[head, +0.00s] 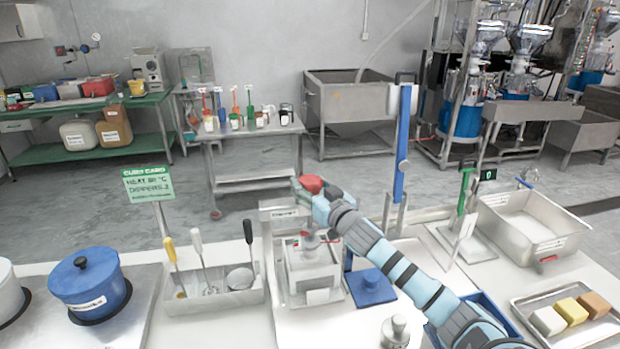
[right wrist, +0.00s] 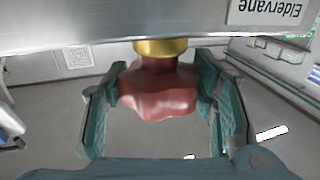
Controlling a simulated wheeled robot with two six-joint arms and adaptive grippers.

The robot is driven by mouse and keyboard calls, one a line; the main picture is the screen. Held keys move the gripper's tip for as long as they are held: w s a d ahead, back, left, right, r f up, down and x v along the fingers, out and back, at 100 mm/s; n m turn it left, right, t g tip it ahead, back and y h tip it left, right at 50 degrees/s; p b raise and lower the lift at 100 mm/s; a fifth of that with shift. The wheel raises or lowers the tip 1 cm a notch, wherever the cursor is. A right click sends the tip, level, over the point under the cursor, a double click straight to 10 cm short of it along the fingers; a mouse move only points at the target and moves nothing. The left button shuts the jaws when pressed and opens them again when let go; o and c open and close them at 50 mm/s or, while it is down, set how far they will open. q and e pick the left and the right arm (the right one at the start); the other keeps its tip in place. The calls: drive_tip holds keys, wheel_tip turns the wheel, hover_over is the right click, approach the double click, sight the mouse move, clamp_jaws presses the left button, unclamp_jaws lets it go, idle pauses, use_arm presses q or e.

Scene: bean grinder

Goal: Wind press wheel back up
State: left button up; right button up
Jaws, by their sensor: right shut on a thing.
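The red press wheel (head: 312,183) is above a light crossbeam with a name label (head: 285,213). In the right wrist view, the wheel (right wrist: 158,88) is a lobed red knob on a brass collar (right wrist: 160,47) beside the metal beam (right wrist: 130,22). My right gripper (head: 305,190) reaches in from the lower right and is shut on the wheel, one green finger pad on each side. It also shows in the right wrist view (right wrist: 160,95). Below the beam stands a metal box (head: 312,270) with a red part (head: 310,240) at its top. My left gripper is not in view.
A utensil holder (head: 215,292) and a blue pot (head: 88,285) are at left. A metal bin (head: 525,225) and a tray of blocks (head: 605,328) are at right.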

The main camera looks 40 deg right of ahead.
sight(317, 191)
drive_tip(key=shift+r+n+y+p, duration=0.1)
drive_tip(key=shift+n+y+p, duration=0.4)
drive_tip(key=shift+y+p, duration=0.15)
drive_tip(key=o, duration=1.2)
drive_tip(key=shift+c, duration=0.2)
drive_tip(key=s, duration=0.6)
drive_tip(key=shift+s+a+f, duration=0.2)
drive_tip(key=shift+s+a, duration=0.1)
drive_tip(key=shift+s, duration=0.05)
drive_tip(key=shift+s+a+r, duration=0.1)
drive_tip(key=shift+s+a, duration=0.1)
drive_tip(key=shift+s, duration=0.15)
